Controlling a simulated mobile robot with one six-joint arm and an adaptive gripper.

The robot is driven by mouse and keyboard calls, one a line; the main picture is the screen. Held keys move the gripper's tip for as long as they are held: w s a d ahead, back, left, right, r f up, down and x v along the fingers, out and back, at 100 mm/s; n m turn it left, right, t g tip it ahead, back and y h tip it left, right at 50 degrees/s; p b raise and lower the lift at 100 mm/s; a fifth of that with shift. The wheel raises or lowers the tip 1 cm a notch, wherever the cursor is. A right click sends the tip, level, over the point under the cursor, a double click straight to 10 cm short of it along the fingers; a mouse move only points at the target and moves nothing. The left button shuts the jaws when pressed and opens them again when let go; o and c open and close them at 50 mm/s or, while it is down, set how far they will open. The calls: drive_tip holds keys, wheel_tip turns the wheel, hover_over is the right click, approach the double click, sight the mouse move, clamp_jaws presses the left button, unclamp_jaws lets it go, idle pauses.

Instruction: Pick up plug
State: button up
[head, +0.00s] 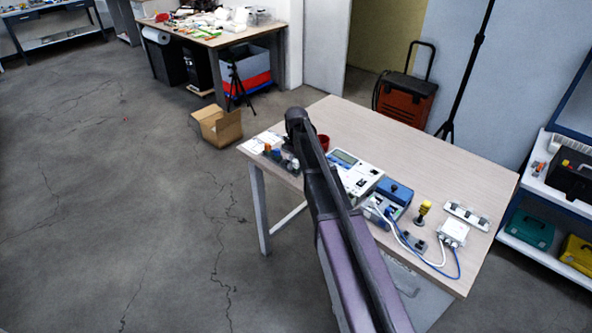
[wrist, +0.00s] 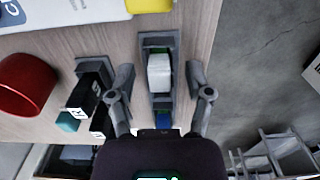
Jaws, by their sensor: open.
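In the wrist view my gripper (wrist: 160,73) is open and empty. Its two fingers stand to the left and right of a narrow grey holder (wrist: 146,42) on the table. A white block-shaped piece (wrist: 159,73) sits in the holder between the fingers, apart from both. A blue piece (wrist: 163,121) shows at the holder's near end and a yellow-green one at its far end. The white piece may be the plug; I cannot tell for sure. In the head view my arm hides the gripper and part of this area.
A second holder with black pieces (wrist: 84,93) stands close left of my left finger. A red cup (wrist: 27,84) is farther left. The table edge lies close on the right. In the head view a meter (head: 352,172) and a blue device (head: 395,192) stand on the table (head: 420,150).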

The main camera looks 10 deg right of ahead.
drive_tip(key=shift+f, duration=0.15)
idle(0.5)
clamp_jaws()
